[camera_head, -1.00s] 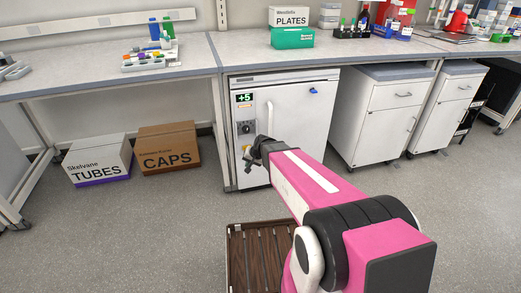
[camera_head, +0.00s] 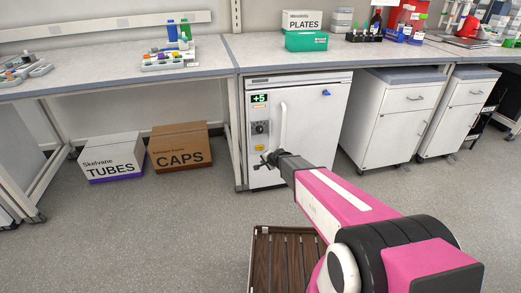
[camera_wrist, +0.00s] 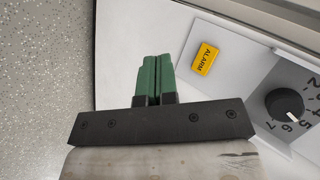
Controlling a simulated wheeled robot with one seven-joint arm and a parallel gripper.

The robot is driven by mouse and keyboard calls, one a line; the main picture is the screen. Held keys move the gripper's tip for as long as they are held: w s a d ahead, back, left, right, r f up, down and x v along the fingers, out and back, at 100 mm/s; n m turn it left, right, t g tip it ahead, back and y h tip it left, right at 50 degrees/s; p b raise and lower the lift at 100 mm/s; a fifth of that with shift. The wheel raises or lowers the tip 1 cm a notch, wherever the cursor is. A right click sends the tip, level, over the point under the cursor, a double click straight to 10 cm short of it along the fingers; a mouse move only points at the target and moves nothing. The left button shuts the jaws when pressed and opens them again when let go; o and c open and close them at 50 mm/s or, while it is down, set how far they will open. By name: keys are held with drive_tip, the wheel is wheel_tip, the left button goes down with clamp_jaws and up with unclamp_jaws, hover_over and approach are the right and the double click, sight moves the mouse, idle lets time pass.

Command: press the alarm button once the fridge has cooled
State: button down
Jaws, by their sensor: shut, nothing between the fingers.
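The white fridge (camera_head: 308,125) stands shut under the bench. Its green display (camera_head: 259,98) reads +5. Below it are a dark dial (camera_head: 260,128) and the yellow alarm button (camera_head: 259,148). In the wrist view the button (camera_wrist: 205,58), marked ALARM, lies up and to the right of my fingertips, apart from them. The numbered dial (camera_wrist: 284,104) is further right. My gripper (camera_head: 262,161) is at the fridge's front, just below the button. Its green fingers (camera_wrist: 154,72) are shut together and empty. The gap to the fridge face is hard to judge.
An upright white handle (camera_head: 283,125) is just right of the panel. Boxes marked TUBES (camera_head: 112,157) and CAPS (camera_head: 179,148) stand on the floor to the left. Drawer cabinets (camera_head: 385,117) stand to the right. Open floor lies in front.

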sight(259, 148)
drive_tip(key=shift+w, duration=0.1)
drive_tip(key=w+a, duration=0.2)
drive_tip(key=w, duration=0.6)
drive_tip(key=shift+a, duration=0.3)
drive_tip(key=shift+w, duration=0.25)
idle(1.6)
drive_tip(key=shift+w+a, duration=0.1)
drive_tip(key=shift+w, duration=0.15)
drive_tip(key=shift+w+a, duration=0.1)
drive_tip(key=shift+w, duration=0.3)
idle(0.8)
drive_tip(key=shift+s, duration=0.1)
drive_tip(key=shift+s+d, duration=0.25)
drive_tip(key=shift+s, duration=0.45)
drive_tip(key=shift+s, duration=0.1)
